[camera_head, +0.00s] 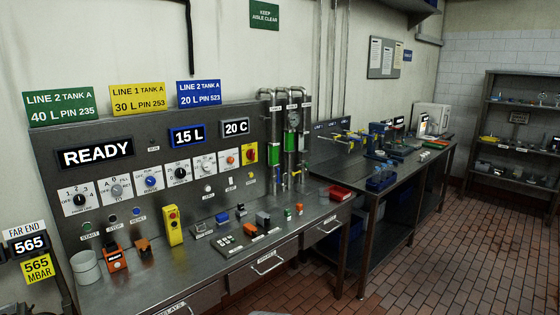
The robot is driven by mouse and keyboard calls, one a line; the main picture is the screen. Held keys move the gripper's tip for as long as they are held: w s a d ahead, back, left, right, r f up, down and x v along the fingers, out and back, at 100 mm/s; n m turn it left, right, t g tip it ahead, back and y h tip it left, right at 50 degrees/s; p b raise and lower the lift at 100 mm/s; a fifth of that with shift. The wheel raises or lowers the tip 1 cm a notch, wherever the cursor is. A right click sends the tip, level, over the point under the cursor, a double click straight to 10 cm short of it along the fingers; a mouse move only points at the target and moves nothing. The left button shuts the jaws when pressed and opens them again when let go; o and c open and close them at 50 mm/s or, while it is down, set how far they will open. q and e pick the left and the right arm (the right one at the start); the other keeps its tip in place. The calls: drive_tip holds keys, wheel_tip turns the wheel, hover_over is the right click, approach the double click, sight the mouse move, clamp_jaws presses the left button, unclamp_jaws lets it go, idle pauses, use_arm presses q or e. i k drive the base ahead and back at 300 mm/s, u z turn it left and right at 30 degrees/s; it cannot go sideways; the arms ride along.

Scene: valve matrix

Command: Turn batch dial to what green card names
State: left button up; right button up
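The green card (60,107) stands on the panel's top left edge and reads LINE 2 TANK A, 40 L, PIN 235. A row of dials runs across the grey panel: a black knob with numbers (78,198), a grey knob (117,189), a blue knob (150,181), a second black knob (180,173), and an orange knob (231,160). Most dial markings are too small to read, so I cannot tell which is the batch dial. The blue-framed display (187,135) reads 15 L. Neither gripper is in view.
A yellow card (137,98) reads 30 L and a blue card (199,93) reads 20 L. Other displays read READY (96,152) and 20 C (235,127). A yellow button box (172,225), an orange device (114,259) and a grey cup (85,267) stand on the bench.

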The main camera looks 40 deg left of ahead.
sight(206, 166)
drive_tip(key=u, duration=0.25)
drive_tip(key=i, duration=1.4)
drive_tip(key=u, duration=0.9)
